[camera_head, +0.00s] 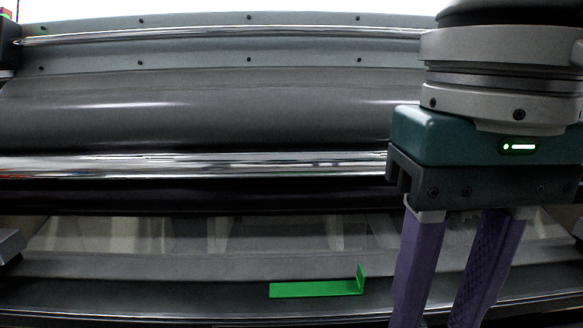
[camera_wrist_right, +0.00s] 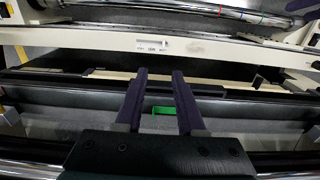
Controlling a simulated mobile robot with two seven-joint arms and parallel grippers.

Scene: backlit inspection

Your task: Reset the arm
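My right gripper (camera_head: 437,312) hangs down at the right of the head view, its two purple fingers apart with nothing between the visible parts. Its tips run close to the bottom edge of the picture. In the right wrist view the same gripper (camera_wrist_right: 159,77) shows two parted fingers with an empty gap at the tips. A green L-shaped piece (camera_head: 317,289) lies on a dark ledge to the left of the fingers in the head view. It also shows in the wrist view (camera_wrist_right: 165,110), seen between the fingers. My left gripper is not in view.
A large grey roller (camera_head: 200,110) and a shiny metal bar (camera_head: 200,164) span the machine behind the ledge. A light beam with a small label (camera_wrist_right: 170,46) crosses the wrist view. The dark ledge (camera_head: 150,285) is clear left of the green piece.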

